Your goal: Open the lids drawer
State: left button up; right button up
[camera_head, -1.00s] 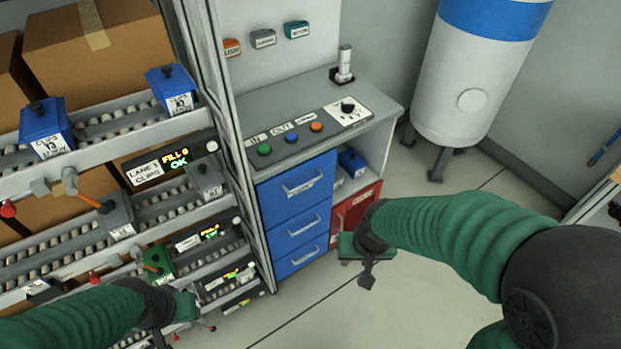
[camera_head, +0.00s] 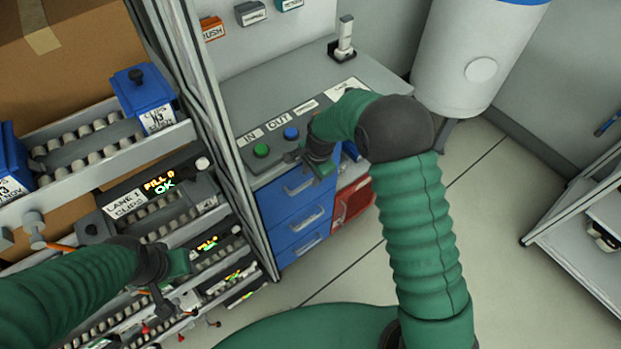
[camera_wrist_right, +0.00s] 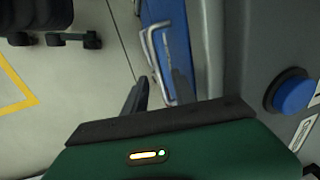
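A stack of blue drawers (camera_head: 297,213) stands under the grey counter, each with a pale bar handle. The label on the top drawer is too small to read, so I cannot tell which is the lids drawer. The top drawer's front is partly hidden by my right gripper (camera_head: 300,158), which is at the counter's front edge, above the top handle (camera_head: 300,186). In the right wrist view a blue drawer front (camera_wrist_right: 176,50) and its handle (camera_wrist_right: 154,60) lie just beyond a dark finger (camera_wrist_right: 136,96); no grip shows. My left gripper (camera_head: 165,292) is by the lane rack.
Green (camera_head: 261,151) and blue (camera_head: 291,133) buttons sit on the counter close to my right gripper. A red cabinet (camera_head: 352,201) is right of the drawers. The lane rack (camera_head: 110,150) stands left. Floor in front is open.

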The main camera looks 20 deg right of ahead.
jog(key=f, duration=0.3)
jog(key=shift+w+a, duration=0.1)
jog(key=shift+w, duration=0.15)
jog(key=shift+s+r, duration=0.1)
jog(key=shift+c, duration=0.3)
grip_shut()
jog(key=shift+w, duration=0.2)
dwell(0.6)
